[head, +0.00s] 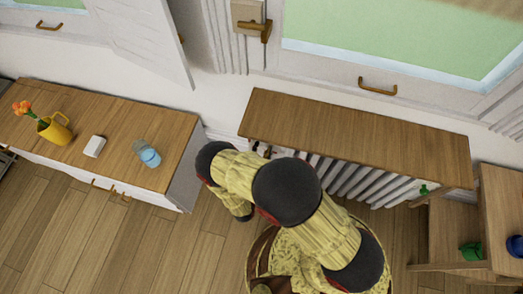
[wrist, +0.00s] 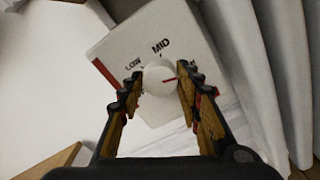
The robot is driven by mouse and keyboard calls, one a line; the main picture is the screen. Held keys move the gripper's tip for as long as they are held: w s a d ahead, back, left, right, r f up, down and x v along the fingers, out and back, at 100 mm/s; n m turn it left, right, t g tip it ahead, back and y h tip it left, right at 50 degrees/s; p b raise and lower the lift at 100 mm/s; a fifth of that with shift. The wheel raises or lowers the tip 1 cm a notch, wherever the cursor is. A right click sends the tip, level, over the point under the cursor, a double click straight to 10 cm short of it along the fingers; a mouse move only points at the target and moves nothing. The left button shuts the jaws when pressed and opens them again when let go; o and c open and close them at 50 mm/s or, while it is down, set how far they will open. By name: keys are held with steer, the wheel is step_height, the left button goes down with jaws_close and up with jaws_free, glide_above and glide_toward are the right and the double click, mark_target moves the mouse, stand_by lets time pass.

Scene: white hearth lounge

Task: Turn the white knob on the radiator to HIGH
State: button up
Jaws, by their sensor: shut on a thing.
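In the wrist view the white round knob (wrist: 157,84) sits on a white dial plate (wrist: 162,30) with a red strip on its left edge. LOW is printed at the upper left of the knob and MID above it. No HIGH label is readable; that side is partly behind the finger. My gripper (wrist: 160,80) is shut on the knob, one finger on each side. In the head view the white radiator (head: 350,182) stands under a wooden shelf, and my arm hides the knob.
The wooden shelf top (head: 350,130) overhangs the radiator. A wooden cabinet (head: 100,130) at left bears a yellow mug with orange flowers (head: 55,128), a white box (head: 95,146) and a blue glass (head: 147,154). A wooden stand (head: 452,230) is at right.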

steer(key=shift+f, duration=0.1)
steer(key=o, duration=1.2)
steer(key=shift+c, duration=0.2)
steer(key=v, duration=1.2)
